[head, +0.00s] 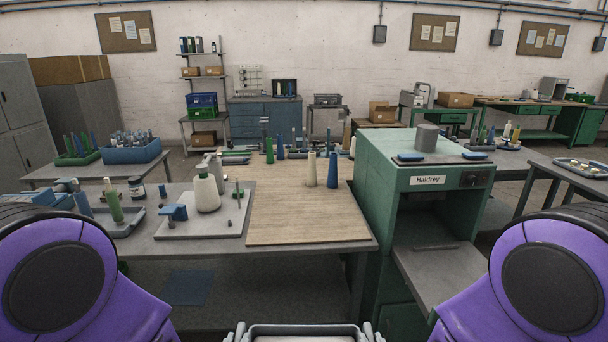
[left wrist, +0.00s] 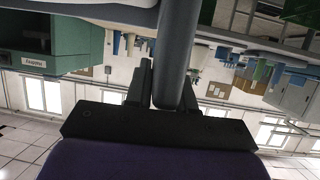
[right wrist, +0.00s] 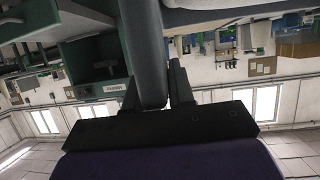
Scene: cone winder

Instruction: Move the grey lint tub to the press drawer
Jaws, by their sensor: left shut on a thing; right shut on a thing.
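The grey lint tub (head: 303,329) shows only its pale rim at the bottom edge of the head view; its inside and lower part are out of frame. My left gripper (head: 241,333) and right gripper (head: 367,333) are at its two ends. In the left wrist view, the left gripper's fingers close on a dark grey rounded bar (left wrist: 177,50), apparently the tub's handle. The right wrist view shows the same kind of bar (right wrist: 146,50) between the right fingers. A green machine (head: 377,220) labelled "Haldrey" has an open front and a grey panel, perhaps the drawer, sticking out (head: 445,275).
A worktable with a wooden board (head: 300,215) stands ahead, bearing several cones, a white bottle (head: 206,190) and a blue block (head: 174,213). A grey cylinder (head: 427,137) stands on the machine. A tray table (head: 575,172) is at right. The board's front part is clear.

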